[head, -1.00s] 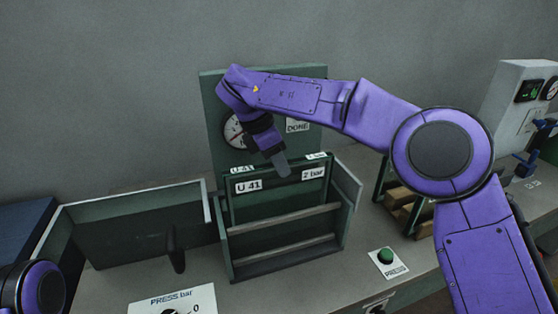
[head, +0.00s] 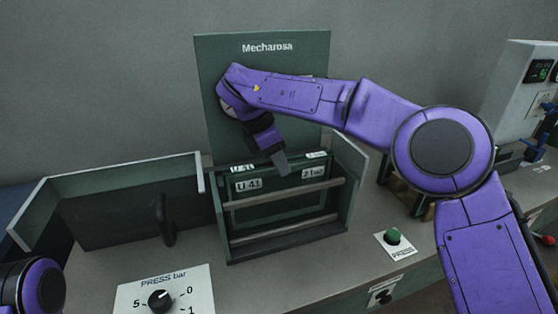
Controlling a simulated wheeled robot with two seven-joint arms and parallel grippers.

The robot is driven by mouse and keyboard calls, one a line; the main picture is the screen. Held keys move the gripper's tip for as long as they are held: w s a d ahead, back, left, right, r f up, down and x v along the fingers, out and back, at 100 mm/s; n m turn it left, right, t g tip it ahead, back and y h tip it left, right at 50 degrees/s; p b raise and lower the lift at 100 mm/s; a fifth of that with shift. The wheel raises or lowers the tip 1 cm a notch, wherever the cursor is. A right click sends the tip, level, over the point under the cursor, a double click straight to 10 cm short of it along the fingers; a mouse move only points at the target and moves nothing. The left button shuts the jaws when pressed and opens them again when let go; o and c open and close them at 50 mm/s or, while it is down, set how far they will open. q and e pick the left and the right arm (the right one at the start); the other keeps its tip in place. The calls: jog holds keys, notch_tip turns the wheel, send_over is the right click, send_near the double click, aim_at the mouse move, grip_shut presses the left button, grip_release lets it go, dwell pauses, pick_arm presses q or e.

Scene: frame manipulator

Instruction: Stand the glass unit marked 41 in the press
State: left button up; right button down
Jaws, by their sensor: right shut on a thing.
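The glass unit (head: 247,185), a dark-framed pane with white labels reading U 41 and 2 bar, stands upright in the press (head: 229,244). The press's upper front bar crosses just below the labels. My right gripper (head: 281,165) reaches down from above and is shut on the unit's top edge. Its fingertips are partly hidden, and I cannot tell whether the unit's lower edge rests on the press floor. Only a purple link of my left arm shows at the lower left; its gripper is out of view.
A green back panel (head: 265,60) marked Mecharosa rises behind the press. An open green-grey panel with a dark handle (head: 166,220) stands left of it. The PRESS bar knob (head: 160,299) is in front. A green PRESS button (head: 393,236) is to the right, near a partly hidden rack.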

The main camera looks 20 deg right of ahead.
jog(key=shift+f+b, duration=0.2)
jog(key=shift+b, duration=0.2)
dwell(0.3)
jog(key=c, duration=0.8)
grip_release()
jog(key=shift+f, duration=0.15)
